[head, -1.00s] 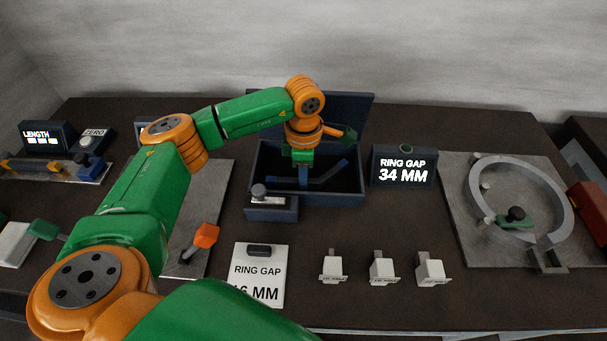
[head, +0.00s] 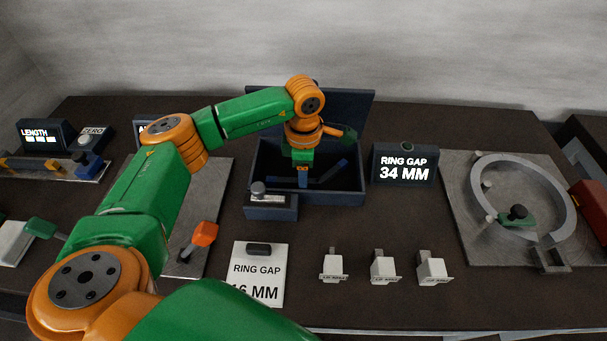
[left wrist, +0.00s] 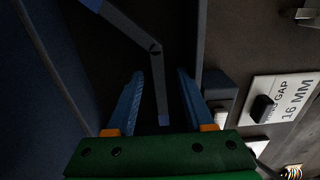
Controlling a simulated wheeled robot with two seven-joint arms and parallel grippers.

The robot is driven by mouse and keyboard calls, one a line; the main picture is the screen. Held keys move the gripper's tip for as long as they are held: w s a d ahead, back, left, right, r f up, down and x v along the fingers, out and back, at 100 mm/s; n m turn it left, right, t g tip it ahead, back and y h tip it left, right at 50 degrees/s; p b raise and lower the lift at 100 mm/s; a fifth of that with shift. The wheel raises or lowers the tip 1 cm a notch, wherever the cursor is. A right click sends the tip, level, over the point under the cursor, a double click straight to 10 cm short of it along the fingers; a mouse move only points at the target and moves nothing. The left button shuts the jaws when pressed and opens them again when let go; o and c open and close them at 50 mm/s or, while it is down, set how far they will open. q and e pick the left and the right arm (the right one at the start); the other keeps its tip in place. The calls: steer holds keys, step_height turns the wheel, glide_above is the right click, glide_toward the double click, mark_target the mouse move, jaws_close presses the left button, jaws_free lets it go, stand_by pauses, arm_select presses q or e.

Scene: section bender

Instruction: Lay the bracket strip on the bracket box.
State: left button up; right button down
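The bracket box (head: 335,199) is a dark blue open box with its lid raised behind it, at the middle of the table in the head view. The bracket strip (head: 328,177) is a dark, bent strip with blue ends, lying inside the box. It shows in the left wrist view as a bent bar (left wrist: 132,31). My left gripper (head: 303,185) points down into the box. In the left wrist view its blue fingers (left wrist: 160,75) are apart, one on each side of the strip's straight leg, with gaps visible. My right gripper is out of view.
A small dark block with a knob (head: 270,206) stands at the box's front. A "RING GAP 34 MM" display (head: 404,165) is right of it. A "16 MM" card (head: 258,262) and three white blocks (head: 383,268) lie in front. A plate with a grey ring (head: 480,235) is at right.

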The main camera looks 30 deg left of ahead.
arm_select(q)
steer(key=shift+r, duration=0.4)
step_height(320, 180, up, 6)
steer(key=shift+r+b, duration=0.2)
steer(key=shift+b, duration=0.55)
steer(key=shift+f, duration=0.1)
